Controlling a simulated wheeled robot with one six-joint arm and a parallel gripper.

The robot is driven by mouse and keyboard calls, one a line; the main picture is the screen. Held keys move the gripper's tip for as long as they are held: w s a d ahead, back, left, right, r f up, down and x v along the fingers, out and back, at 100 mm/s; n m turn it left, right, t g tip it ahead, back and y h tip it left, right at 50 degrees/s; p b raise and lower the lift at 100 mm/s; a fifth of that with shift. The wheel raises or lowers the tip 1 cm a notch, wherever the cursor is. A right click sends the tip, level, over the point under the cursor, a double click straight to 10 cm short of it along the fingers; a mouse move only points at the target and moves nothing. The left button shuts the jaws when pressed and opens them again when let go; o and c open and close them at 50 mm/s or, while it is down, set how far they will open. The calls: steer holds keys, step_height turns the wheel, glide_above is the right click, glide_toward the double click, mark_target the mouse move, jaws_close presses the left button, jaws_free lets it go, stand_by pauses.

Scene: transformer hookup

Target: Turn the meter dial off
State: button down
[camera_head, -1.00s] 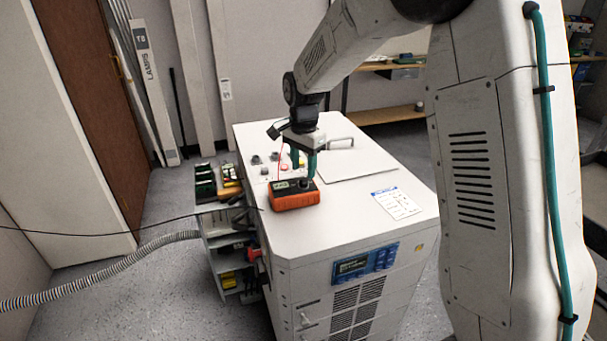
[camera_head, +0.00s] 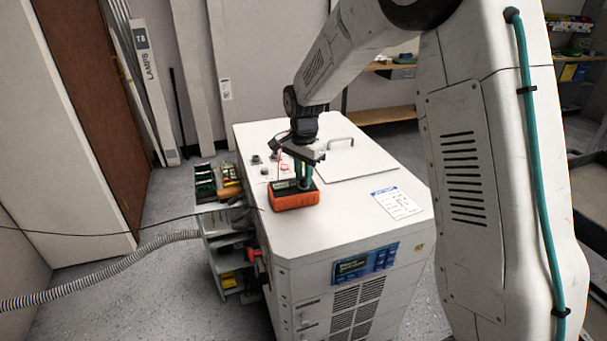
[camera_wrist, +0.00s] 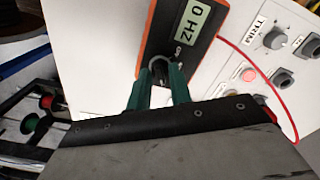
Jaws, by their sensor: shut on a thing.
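The meter (camera_head: 294,197) is an orange-edged box with a dark face, sitting on the white cabinet top. In the wrist view the meter (camera_wrist: 172,32) shows a display (camera_wrist: 188,27) reading "0 HZ". Its round dial (camera_wrist: 160,68) sits below the display, partly hidden between the green fingers. My gripper (camera_head: 303,180) points down at the meter's face. In the wrist view my gripper (camera_wrist: 159,80) has its fingertips closed around the dial. A small mark shows beside the dial, but I cannot read the dial's setting.
The white cabinet (camera_head: 350,225) has a control panel with knobs (camera_wrist: 274,38) beside the meter. A red lead (camera_wrist: 262,75) curves past it. A paper label (camera_head: 397,203) lies on the right of the top. A side rack (camera_head: 228,240) stands at the left.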

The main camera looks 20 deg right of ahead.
steer(key=shift+n, duration=0.3)
steer(key=n, duration=0.4)
steer(key=shift+n, duration=0.4)
steer(key=n, duration=1.2)
steer(key=shift+n, duration=0.4)
steer(key=n, duration=0.5)
steer(key=shift+d, duration=0.1)
steer(key=shift+n, duration=0.4)
steer(key=c, duration=1.3)
jaws_free()
steer(key=shift+o, duration=0.2)
